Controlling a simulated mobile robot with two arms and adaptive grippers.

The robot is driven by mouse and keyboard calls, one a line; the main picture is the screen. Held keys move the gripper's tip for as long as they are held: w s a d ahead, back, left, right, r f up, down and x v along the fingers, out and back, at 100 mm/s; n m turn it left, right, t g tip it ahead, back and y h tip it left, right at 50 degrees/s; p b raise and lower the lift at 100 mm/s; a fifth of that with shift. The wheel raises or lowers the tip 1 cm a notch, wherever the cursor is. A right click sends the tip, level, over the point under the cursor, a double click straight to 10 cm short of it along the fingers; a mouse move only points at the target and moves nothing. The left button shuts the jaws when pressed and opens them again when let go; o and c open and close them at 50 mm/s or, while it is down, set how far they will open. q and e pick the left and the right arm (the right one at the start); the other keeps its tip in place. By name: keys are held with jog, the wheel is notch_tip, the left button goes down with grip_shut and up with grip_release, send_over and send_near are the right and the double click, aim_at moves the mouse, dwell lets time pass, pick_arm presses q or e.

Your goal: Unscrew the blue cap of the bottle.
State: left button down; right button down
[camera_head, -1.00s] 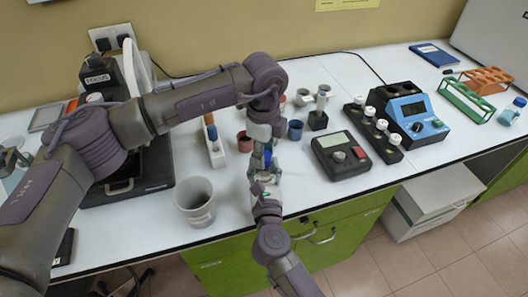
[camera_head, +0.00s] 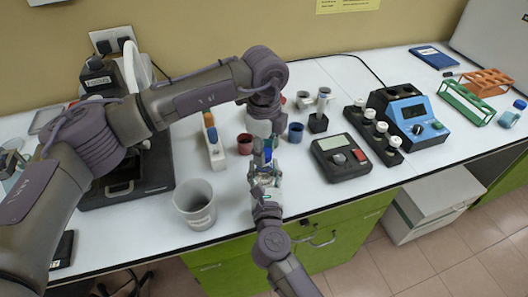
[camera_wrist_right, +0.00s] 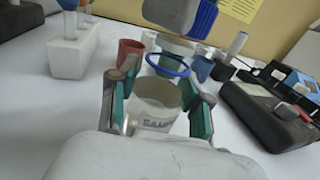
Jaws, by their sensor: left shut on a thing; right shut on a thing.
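A clear bottle with a white label (camera_wrist_right: 155,120) stands between the fingers of my right gripper (camera_wrist_right: 158,108), which is shut on it. A thin blue ring (camera_wrist_right: 168,66) circles its neck. The blue cap (camera_wrist_right: 200,18) shows at the top of the right wrist view, above the ring with a pale gap between. I cannot tell whether the cap still touches the neck. In the head view the cap and bottle are small and partly hidden by the grippers. My left gripper (camera_head: 264,146) reaches down from above and is shut on the cap. My right gripper comes from the front edge.
A grey beaker (camera_head: 196,205) stands to the left near the front edge. A white rack (camera_head: 214,150) and a red cup (camera_head: 245,143) are behind left. A blue cup (camera_head: 295,132) and a black meter (camera_head: 341,157) are to the right.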

pick_arm(q)
jog(key=shift+r, duration=0.3)
jog(key=shift+r, duration=1.9)
pick_arm(e)
jog(key=shift+c, duration=2.1)
grip_release()
jog(key=shift+s, duration=0.1)
